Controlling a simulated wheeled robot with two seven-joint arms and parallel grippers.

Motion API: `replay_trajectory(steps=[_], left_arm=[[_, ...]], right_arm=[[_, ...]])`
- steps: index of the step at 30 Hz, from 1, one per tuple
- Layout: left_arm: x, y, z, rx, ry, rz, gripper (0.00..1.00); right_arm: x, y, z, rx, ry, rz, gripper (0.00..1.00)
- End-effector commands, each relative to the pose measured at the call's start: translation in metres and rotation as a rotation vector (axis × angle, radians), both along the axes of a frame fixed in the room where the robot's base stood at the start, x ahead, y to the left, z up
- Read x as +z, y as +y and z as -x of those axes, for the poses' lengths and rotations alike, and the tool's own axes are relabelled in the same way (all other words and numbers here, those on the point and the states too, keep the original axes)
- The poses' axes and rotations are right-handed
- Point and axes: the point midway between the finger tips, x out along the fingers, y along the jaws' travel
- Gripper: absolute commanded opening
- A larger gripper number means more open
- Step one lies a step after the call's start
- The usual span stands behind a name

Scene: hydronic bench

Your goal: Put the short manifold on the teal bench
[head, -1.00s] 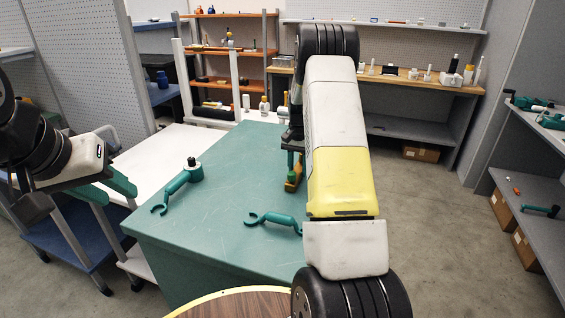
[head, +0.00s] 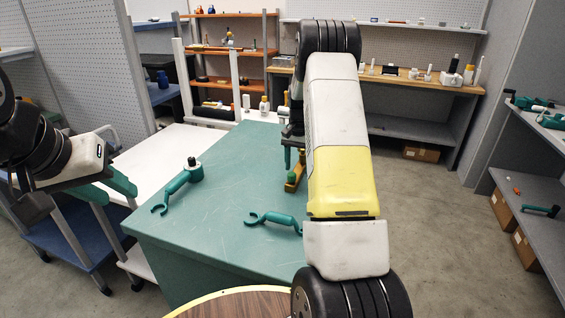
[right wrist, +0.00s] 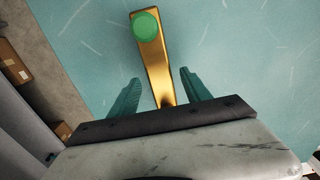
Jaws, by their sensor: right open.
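A brass bar with a round green cap, which looks like the short manifold (right wrist: 153,62), lies on the teal bench (head: 240,160). In the head view its brass body and green cap show beside my right forearm, which hides part of it. My right gripper (right wrist: 160,88) is open, its two teal fingers on either side of the bar's near end, with gaps between fingers and brass. In the head view my right gripper is mostly hidden by my arm. My left gripper (head: 118,192) is open and empty, left of the bench.
A teal tool with a dark knob (head: 180,184) and a teal hooked tool (head: 272,220) lie on the bench. A round wooden top (head: 240,305) stands at the near edge. A white table (head: 160,160) adjoins at left. A grey shelf (head: 530,195) stands at right.

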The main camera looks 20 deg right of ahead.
Motion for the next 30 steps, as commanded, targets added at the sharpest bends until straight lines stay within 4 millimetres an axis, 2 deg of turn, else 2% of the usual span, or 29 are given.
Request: replay_trajectory(steps=[9,20,23,25,30], left_arm=[[0.000,0.000,0.000,0.000,0.000,0.000,0.36],[0.000,0.000,0.000,0.000,0.000,0.000,0.36],[0.000,0.000,0.000,0.000,0.000,0.000,0.36],[0.000,0.000,0.000,0.000,0.000,0.000,0.36],[0.000,0.000,0.000,0.000,0.000,0.000,0.36]], right_arm=[[0.070,0.000,-0.001,-0.001,-0.005,0.001,0.56],[0.113,0.004,0.004,0.011,-0.015,-0.005,0.56],[0.138,0.015,0.018,0.044,-0.051,-0.019,0.56],[0.161,0.027,0.035,0.083,-0.090,-0.032,0.56],[0.213,0.064,0.091,0.206,-0.201,-0.060,0.56]])
